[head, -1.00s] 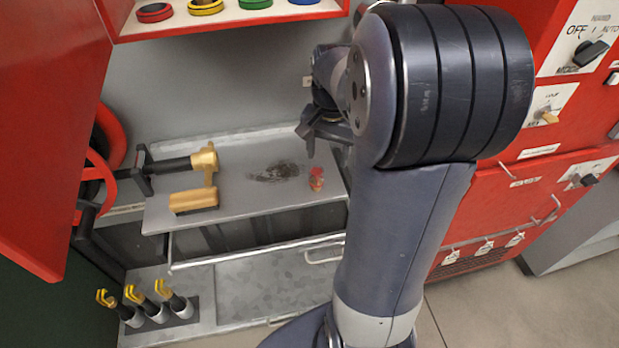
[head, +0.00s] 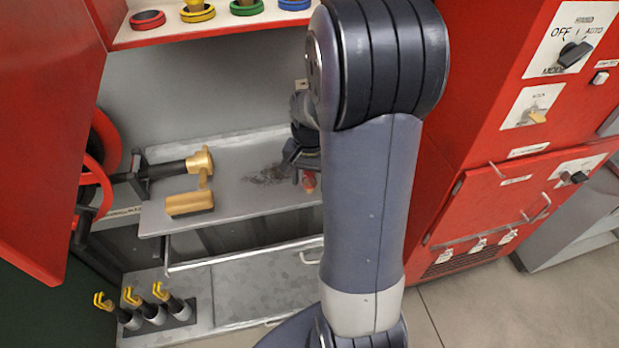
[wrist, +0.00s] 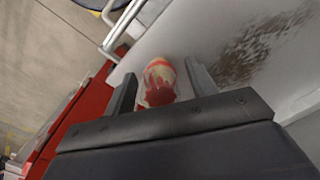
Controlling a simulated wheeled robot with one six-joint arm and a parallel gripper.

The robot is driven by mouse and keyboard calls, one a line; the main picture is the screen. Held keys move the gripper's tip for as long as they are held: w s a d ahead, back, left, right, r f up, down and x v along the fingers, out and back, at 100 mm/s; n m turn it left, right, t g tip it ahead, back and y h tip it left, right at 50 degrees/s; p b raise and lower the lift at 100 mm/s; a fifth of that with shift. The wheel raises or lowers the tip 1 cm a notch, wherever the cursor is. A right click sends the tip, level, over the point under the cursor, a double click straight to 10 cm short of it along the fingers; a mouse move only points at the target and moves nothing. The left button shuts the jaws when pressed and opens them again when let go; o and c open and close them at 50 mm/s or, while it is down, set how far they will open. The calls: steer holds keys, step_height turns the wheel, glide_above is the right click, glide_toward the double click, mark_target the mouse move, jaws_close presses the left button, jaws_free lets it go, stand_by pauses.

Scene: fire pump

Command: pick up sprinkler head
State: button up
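The sprinkler head (head: 309,182), small with red and pale brass parts, is on the grey shelf (head: 245,205) in the head view. My gripper (head: 299,172) is down at it and partly hides it. In the wrist view the sprinkler head (wrist: 158,82) is between the two fingers of my gripper (wrist: 160,70), its near end overlapped by the gripper's body. The fingers are open, with a visible gap to the sprinkler head on each side.
A dark stain (head: 265,174) marks the shelf left of my gripper. A brass nozzle (head: 200,162) lies further left. An upper shelf (head: 215,32) with coloured rings overhangs the back. A red control cabinet (head: 480,130) stands to the right.

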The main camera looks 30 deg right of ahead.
steer(key=c, duration=1)
steer(key=shift+o, duration=0.2)
